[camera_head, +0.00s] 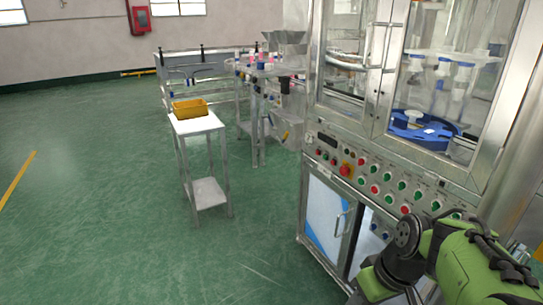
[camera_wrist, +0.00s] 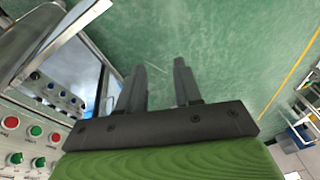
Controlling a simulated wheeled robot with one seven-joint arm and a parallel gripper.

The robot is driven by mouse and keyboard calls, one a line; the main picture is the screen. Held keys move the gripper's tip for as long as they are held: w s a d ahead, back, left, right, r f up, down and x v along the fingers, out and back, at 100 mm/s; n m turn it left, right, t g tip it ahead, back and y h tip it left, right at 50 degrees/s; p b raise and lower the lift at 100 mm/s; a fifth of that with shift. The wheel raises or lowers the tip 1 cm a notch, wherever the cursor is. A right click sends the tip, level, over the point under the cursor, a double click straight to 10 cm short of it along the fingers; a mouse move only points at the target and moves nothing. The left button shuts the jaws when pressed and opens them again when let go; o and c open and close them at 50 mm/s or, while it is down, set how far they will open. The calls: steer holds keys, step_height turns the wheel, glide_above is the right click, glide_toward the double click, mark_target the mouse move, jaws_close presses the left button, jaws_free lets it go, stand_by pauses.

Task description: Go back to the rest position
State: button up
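My gripper (camera_wrist: 160,82) shows in the wrist view with its two dark fingers apart. Nothing is between them, only green floor beyond. In the head view my green and black arm is at the lower right, in front of the machine's lower front; the fingers cannot be made out there.
A small white-topped stand (camera_head: 197,125) carries a yellow bin (camera_head: 190,108) at the middle left. Behind it is a steel table (camera_head: 262,70) with several small items. Green floor (camera_head: 90,200) is open at the left. The machine's cabinet door (camera_head: 327,215) is close to my arm.

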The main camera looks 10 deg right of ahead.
steer(key=s+a+r+m+t+h, duration=0.2)
steer(key=s+a+r+t, duration=0.25)
steer(key=s+a, duration=0.5)
step_height(320, 180, up, 18)
steer(key=g+p, duration=0.1)
steer(key=p, duration=1.6)
steer(key=shift+s+d, duration=0.25)
steer(key=shift+d, duration=0.15)
